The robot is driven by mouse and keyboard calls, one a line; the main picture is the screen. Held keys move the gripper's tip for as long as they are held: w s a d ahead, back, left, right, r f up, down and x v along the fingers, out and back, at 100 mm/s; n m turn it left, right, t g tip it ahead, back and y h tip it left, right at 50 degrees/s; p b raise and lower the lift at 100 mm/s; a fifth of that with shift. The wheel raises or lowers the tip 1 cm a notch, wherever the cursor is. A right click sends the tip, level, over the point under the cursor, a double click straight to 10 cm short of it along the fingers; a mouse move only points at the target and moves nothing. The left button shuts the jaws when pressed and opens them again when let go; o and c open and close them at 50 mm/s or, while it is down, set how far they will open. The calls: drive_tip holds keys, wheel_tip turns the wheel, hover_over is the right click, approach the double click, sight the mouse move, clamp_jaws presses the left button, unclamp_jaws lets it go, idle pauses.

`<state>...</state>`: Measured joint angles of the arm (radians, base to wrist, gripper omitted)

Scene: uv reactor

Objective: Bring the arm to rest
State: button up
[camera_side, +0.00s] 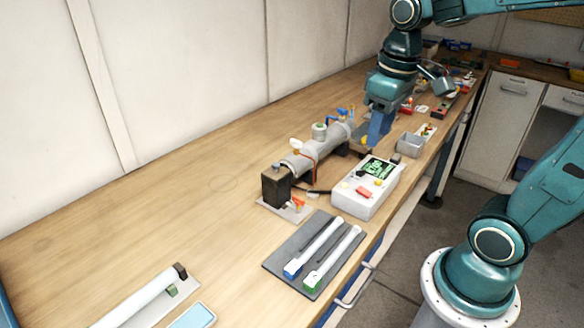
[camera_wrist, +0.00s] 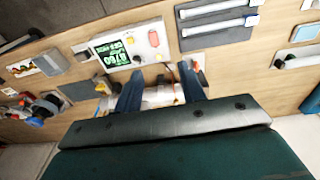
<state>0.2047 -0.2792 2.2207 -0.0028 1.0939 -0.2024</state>
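My gripper (camera_side: 377,138) hangs with its blue fingers pointing down over the workbench, at the far end of the grey cylindrical reactor (camera_side: 305,161). In the wrist view the fingers of my gripper (camera_wrist: 160,72) stand apart with nothing visibly held between them. Part of the pale reactor body (camera_wrist: 163,97) shows below and between the fingers; my gripper's own body hides the rest. The exact height of the fingertips above the bench is hard to tell.
A white control box (camera_side: 366,187) with a green display stands in front of the reactor. A dark tray (camera_side: 273,262) holds two white tubes. A grey open box (camera_side: 410,145) and small parts lie near my gripper. The bench's left part (camera_side: 140,215) is mostly clear.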

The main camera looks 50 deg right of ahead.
drive_tip(key=s+a+t, duration=0.4)
drive_tip(key=s+a, duration=0.1)
drive_tip(key=s, duration=0.1)
drive_tip(key=shift+s+r, duration=0.3)
drive_tip(key=shift+r, duration=0.15)
